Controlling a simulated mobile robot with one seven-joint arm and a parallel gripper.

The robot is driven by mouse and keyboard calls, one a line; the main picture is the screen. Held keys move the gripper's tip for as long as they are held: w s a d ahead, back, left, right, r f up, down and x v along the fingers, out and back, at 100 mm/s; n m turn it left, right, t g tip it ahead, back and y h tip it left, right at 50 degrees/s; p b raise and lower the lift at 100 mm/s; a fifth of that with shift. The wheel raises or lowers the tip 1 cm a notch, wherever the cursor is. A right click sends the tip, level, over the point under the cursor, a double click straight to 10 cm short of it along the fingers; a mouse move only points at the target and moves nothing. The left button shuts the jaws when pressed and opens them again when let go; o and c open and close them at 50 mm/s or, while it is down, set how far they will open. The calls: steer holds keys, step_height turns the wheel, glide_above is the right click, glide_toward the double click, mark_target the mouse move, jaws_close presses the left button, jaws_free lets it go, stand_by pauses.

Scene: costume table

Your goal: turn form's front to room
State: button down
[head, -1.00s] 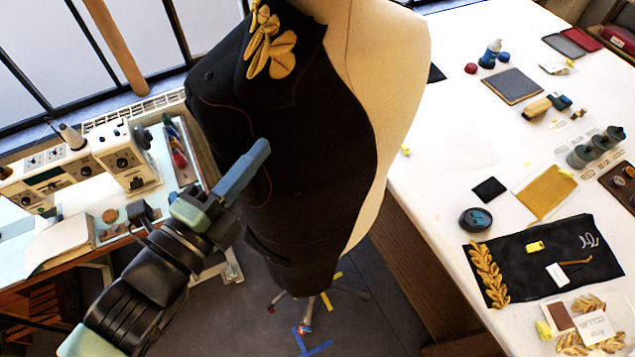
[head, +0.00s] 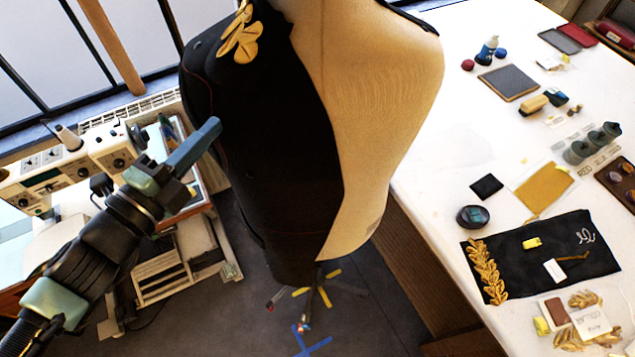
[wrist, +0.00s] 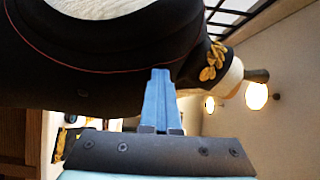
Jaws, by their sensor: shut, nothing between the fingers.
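The dress form (head: 390,110) stands upright on a wheeled base (head: 318,285) in the middle of the head view. A black garment (head: 270,150) with gold leaf trim (head: 240,38) covers its left part; the cream body is bare on the right. My gripper (head: 215,128) is shut and empty, with its blue fingertips at the garment's left side. In the wrist view my closed fingers (wrist: 160,80) point at the black garment (wrist: 90,50), close to or touching it; I cannot tell which. The form's far side is hidden.
A white table (head: 450,160) with patches, spools and gold trim runs along the right, close to the form. A sewing machine (head: 100,150) stands on the left below the window. Blue and yellow tape marks (head: 312,345) lie on the floor under the form.

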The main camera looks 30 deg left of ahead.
mark_target(191, 104)
steer(key=shift+w+a, duration=0.25)
steer(key=shift+a, duration=0.35)
steer(key=shift+w+a, duration=0.2)
steer(key=shift+a, duration=0.55)
steer(key=shift+r, duration=0.1)
steer(key=shift+w+a+r, duration=0.15)
steer(key=shift+w+a, duration=0.45)
steer(key=shift+a, duration=0.15)
steer(key=shift+w+a+r, duration=0.15)
steer(key=shift+w+a, duration=0.45)
steer(key=shift+a, duration=0.1)
steer(key=shift+d, duration=0.1)
